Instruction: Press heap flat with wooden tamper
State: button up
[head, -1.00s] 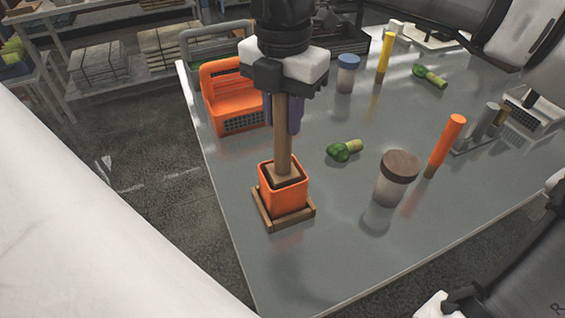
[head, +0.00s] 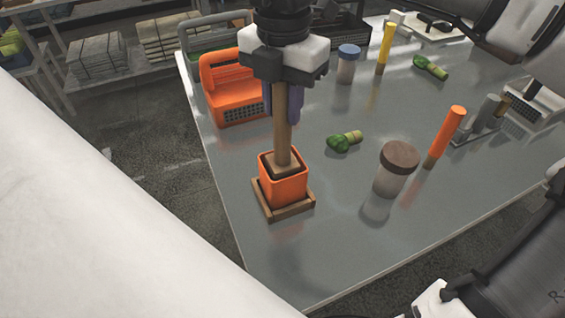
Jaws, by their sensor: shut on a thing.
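The wooden tamper (head: 282,135) stands upright, with its square foot inside the mouth of an orange square container (head: 284,188). My gripper (head: 282,92) is shut on the upper part of the tamper's handle. The container sits in a wooden frame (head: 291,212) near the left edge of the grey table. The heap is hidden by the tamper's foot and the container walls, so I cannot tell its shape.
A brown-lidded jar (head: 397,168), a green brush-like item (head: 344,141) and an orange stick (head: 446,137) stand or lie to the right. An orange basket (head: 233,88) is behind left. A blue-lidded jar (head: 348,64) is farther back. The table's front is clear.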

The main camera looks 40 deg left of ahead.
aim_at(283, 142)
jog(key=shift+f+b, duration=3.05)
jog(key=shift+f, duration=1.05)
jog(key=shift+r, duration=0.15)
jog(key=shift+r+p, duration=4)
jog(key=shift+r, duration=0.8)
jog(key=shift+f, duration=0.15)
jog(key=shift+f+b, duration=3.95)
jog(key=shift+f, duration=0.9)
jog(key=shift+r, duration=0.1)
